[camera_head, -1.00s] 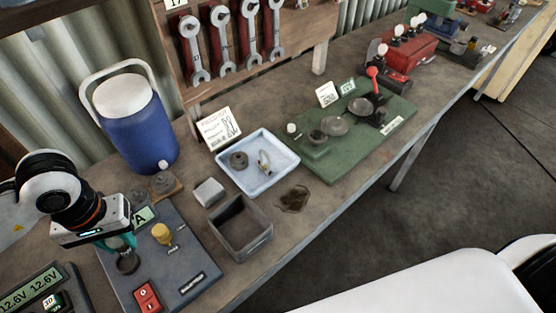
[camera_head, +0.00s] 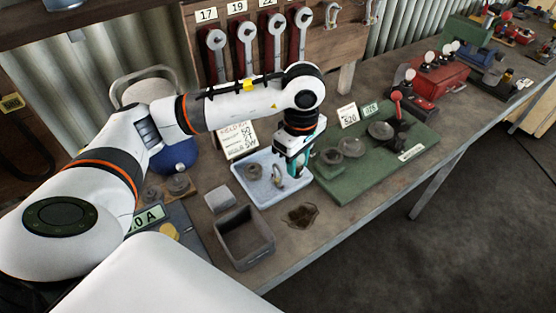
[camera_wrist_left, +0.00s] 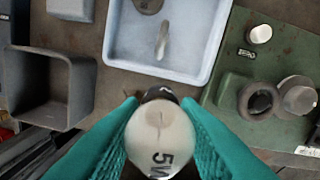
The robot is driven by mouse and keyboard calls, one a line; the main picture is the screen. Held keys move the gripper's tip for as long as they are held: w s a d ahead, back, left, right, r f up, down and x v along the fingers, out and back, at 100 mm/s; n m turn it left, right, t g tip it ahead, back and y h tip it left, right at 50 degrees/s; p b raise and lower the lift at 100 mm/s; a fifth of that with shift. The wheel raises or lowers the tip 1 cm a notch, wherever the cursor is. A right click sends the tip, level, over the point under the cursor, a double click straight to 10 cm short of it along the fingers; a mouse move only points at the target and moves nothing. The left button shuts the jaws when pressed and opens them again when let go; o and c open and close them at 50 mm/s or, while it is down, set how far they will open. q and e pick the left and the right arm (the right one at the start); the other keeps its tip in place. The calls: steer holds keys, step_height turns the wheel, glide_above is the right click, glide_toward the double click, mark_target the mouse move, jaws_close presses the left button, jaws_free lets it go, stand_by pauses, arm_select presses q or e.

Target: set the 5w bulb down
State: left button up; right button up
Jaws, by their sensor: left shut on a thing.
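My left gripper (camera_head: 298,165) is over the right edge of the pale blue tray (camera_head: 264,194), beside the green base (camera_head: 345,187). In the left wrist view its teal fingers (camera_wrist_left: 160,135) are shut on the 5w bulb (camera_wrist_left: 160,140), a whitish glass globe marked 5W. The bulb is hidden in the head view. In the wrist view it shows in front of the gap between the tray (camera_wrist_left: 120,50) and the green base (camera_wrist_left: 233,85). The tray holds a grey round part (camera_head: 253,171) and a small curved metal piece (camera_head: 278,175). My right gripper is not in view.
A grey open box (camera_head: 245,240) and a light block (camera_head: 220,198) stand left of the tray. A dark stain (camera_head: 301,215) marks the bench near its front edge. The green base carries round metal pans (camera_head: 352,147) and a red-knobbed lever (camera_head: 397,97). Wrenches hang behind.

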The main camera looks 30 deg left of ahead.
arm_select(q)
steer(key=w+a+n, duration=0.5)
steer(key=n, duration=1)
steer(key=n+p, duration=0.1)
steer(key=n, duration=1.4)
glide_toward(278, 161)
steer(key=shift+n, duration=0.3)
step_height(278, 161, down, 4)
steer(key=p, duration=0.3)
steer(key=shift+f, duration=0.45)
steer(key=shift+f, duration=0.1)
steer(key=shift+f, duration=0.15)
steer(key=o, duration=0.7)
